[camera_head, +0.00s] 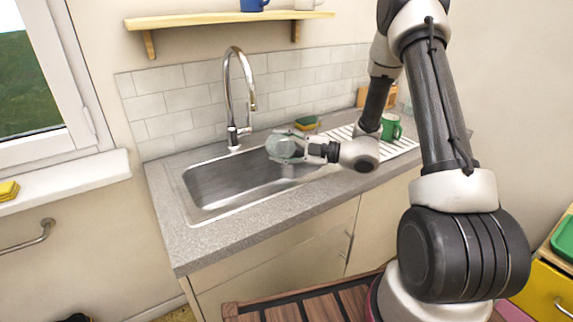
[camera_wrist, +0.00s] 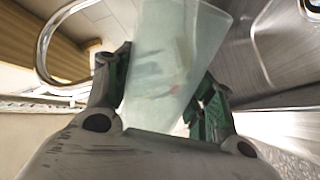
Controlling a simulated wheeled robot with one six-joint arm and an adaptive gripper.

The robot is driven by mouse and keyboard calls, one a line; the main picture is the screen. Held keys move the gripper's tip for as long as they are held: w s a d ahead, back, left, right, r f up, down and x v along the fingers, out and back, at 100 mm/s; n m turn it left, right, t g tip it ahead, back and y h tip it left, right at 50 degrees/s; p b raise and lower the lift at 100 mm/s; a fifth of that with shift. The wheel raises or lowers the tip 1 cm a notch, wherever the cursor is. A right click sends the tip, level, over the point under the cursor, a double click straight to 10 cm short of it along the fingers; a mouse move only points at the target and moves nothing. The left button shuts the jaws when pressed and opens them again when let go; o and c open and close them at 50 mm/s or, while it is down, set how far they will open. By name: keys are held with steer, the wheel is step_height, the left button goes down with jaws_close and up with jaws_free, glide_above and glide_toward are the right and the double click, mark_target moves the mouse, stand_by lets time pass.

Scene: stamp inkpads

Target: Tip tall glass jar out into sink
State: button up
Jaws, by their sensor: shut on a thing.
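The tall glass jar (camera_head: 281,146) is pale and see-through, held over the right part of the sink (camera_head: 225,187). In the head view it looks tipped well over, with a round end toward the camera. My gripper (camera_head: 308,149) comes from the right and is shut on the jar. In the wrist view the jar (camera_wrist: 172,65) lies between the two fingers (camera_wrist: 163,95), with a small reddish patch showing on or through it. Whether anything is left inside cannot be told. The sink basin shows bare metal.
A chrome tap (camera_head: 235,100) stands behind the sink. A sponge (camera_head: 307,122) lies at the back edge, right of the tap. A green mug (camera_head: 391,127) stands on the white draining rack (camera_head: 402,146) at right. A wooden shelf (camera_head: 220,19) hangs above.

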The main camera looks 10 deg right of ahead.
steer(key=shift+w+d+r+m, duration=0.25)
steer(key=shift+w+m, duration=0.25)
steer(key=shift+m, duration=0.5)
steer(key=shift+w+f, duration=0.1)
steer(key=shift+f, duration=0.05)
steer(key=shift+p, duration=2.7)
stand_by(4.1)
